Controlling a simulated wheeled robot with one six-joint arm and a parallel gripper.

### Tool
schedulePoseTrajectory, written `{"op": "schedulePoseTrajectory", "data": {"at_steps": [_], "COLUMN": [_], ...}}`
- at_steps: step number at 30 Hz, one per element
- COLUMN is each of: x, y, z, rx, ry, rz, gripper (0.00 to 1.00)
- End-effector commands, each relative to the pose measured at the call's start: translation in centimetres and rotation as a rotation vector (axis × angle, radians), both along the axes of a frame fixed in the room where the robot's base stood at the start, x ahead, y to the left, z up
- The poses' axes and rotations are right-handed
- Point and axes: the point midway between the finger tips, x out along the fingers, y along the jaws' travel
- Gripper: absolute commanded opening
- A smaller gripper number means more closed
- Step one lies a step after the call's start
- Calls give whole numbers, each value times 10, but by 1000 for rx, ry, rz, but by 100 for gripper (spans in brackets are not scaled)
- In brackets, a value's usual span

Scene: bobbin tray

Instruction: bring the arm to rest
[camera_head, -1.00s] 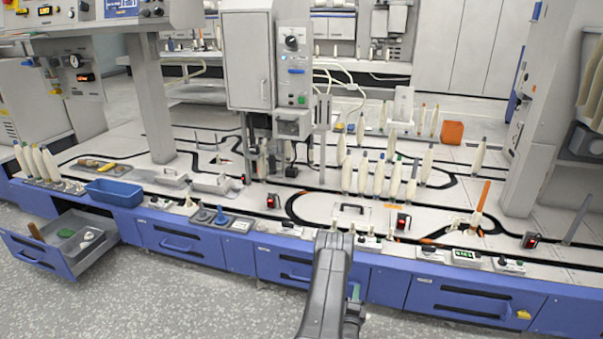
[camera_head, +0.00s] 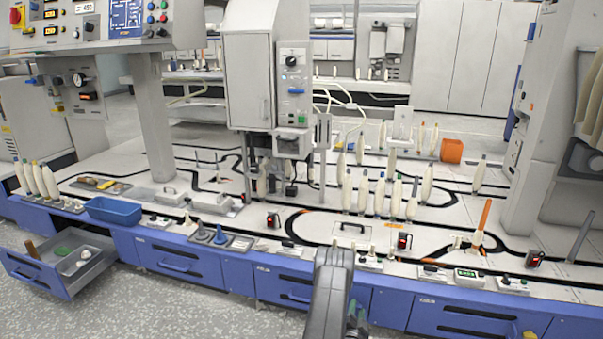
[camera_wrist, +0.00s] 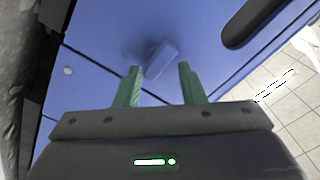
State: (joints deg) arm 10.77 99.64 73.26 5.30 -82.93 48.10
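Beyond the fingers is a blue drawer front (camera_wrist: 100,30) with a blue handle. The gap to that front cannot be judged exactly.
The white bench (camera_head: 110,155) carries several bobbins, black tracks and a blue bin (camera_head: 113,211). An open drawer (camera_head: 40,277) juts out at the lower left, holding a few items. The speckled floor (camera_head: 150,310) is clear in front.

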Motion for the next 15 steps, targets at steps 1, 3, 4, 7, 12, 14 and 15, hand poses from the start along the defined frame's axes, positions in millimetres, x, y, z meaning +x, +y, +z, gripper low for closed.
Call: {"op": "schedulePoseTrajectory", "data": {"at_steps": [1, 3, 4, 7, 12, 14, 15], "x": [0, 0, 0, 1, 1, 1, 1], "y": [1, 1, 1, 2, 3, 4, 4], "z": [0, 1, 1, 2, 3, 3, 3], "rx": [-37, -92, -116, -197, -331, -379, -408], "ry": [11, 27, 33, 57, 95, 109, 117], "rz": [0, 0, 0, 0, 0, 0, 0], "gripper": [36, 36, 36, 36, 36, 36, 36]}}
